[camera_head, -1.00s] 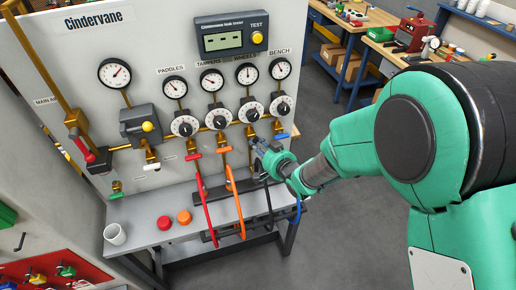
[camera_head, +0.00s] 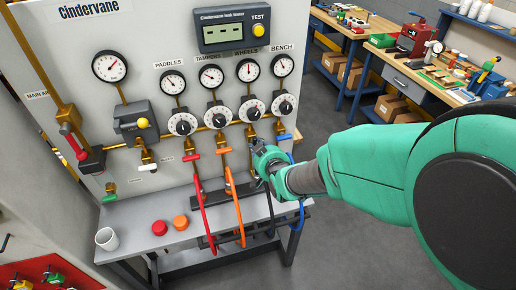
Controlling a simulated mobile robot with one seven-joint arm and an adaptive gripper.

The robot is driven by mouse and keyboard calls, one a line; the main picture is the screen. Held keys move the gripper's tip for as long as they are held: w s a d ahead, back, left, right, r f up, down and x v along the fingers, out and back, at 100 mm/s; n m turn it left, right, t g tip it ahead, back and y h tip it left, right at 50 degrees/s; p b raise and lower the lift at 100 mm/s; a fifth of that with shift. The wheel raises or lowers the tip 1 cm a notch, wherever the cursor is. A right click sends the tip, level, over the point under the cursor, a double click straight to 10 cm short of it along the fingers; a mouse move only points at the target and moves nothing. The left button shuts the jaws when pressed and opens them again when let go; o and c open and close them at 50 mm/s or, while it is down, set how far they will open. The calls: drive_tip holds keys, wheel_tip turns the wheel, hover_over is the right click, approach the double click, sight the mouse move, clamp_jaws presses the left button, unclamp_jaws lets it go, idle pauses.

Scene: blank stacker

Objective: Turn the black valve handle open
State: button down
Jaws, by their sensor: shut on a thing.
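My gripper (camera_head: 257,147) is at the valve below the WHEELS gauge, shut on the black valve handle. The gripper hides nearly all of that handle, so I cannot tell its angle. A brass pipe (camera_head: 250,130) comes down to it from the WHEELS dial (camera_head: 252,110). A black hose (camera_head: 270,212) hangs below. To the left are the red valve handle (camera_head: 191,157) and the orange valve handle (camera_head: 222,151), both roughly level. The blue valve handle (camera_head: 285,137) is close on the right, just clear of my gripper.
Red (camera_head: 195,205), orange (camera_head: 238,205) and blue (camera_head: 299,215) hoses hang near the black one. A grey bench (camera_head: 140,237) below holds a white cup (camera_head: 107,239) and two round caps. Floor to the right is clear.

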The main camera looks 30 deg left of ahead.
drive_tip(key=c, duration=1.6)
unclamp_jaws()
drive_tip(key=shift+s+d+r, duration=0.1)
drive_tip(key=shift+v, duration=5.8)
drive_tip(key=shift+s, duration=0.1)
